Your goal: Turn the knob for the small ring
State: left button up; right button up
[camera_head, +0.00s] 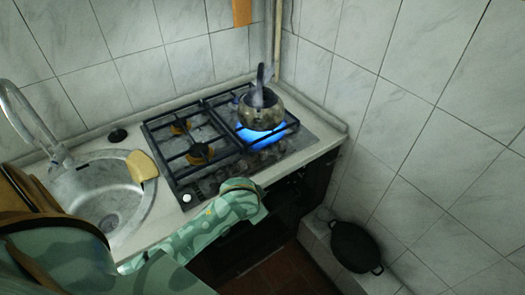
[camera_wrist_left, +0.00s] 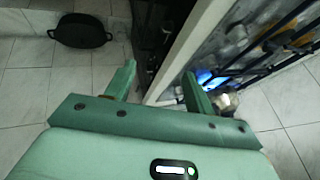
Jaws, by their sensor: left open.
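The gas hob (camera_head: 165,160) has black grates, with two unlit burners on its left side, a front one (camera_head: 200,153) and a back one (camera_head: 180,126). A blue flame (camera_head: 262,134) burns under a metal pot (camera_head: 261,112) on the right. A white knob (camera_head: 186,198) shows at the hob's front left edge; other knobs are not clearly visible. My left arm covers part of the hob's front. My left gripper (camera_wrist_left: 158,70) is open and empty in the left wrist view, with the counter edge beyond its fingers. My right gripper is not in view.
A tiled wall (camera_head: 410,130) closes the right side.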

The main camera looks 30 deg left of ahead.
pick_arm(q)
jog(key=w+a+r+n, duration=0.2)
jog(key=w+a+n, duration=0.1)
jog(key=w, duration=0.7)
jog(key=n+g, duration=0.2)
jog(key=n, duration=0.4)
send_near(263, 152)
jog(key=shift+m, duration=0.3)
jog(key=b+x, duration=0.8)
jog(key=b, duration=0.1)
jog(key=shift+s+f, duration=0.1)
jog(key=shift+f, duration=0.2)
jog(key=shift+w+a+f+b, duration=0.2)
jog(key=shift+w+f+b, duration=0.1)
jog(key=shift+f+b, duration=0.25)
jog(key=shift+r, duration=0.1)
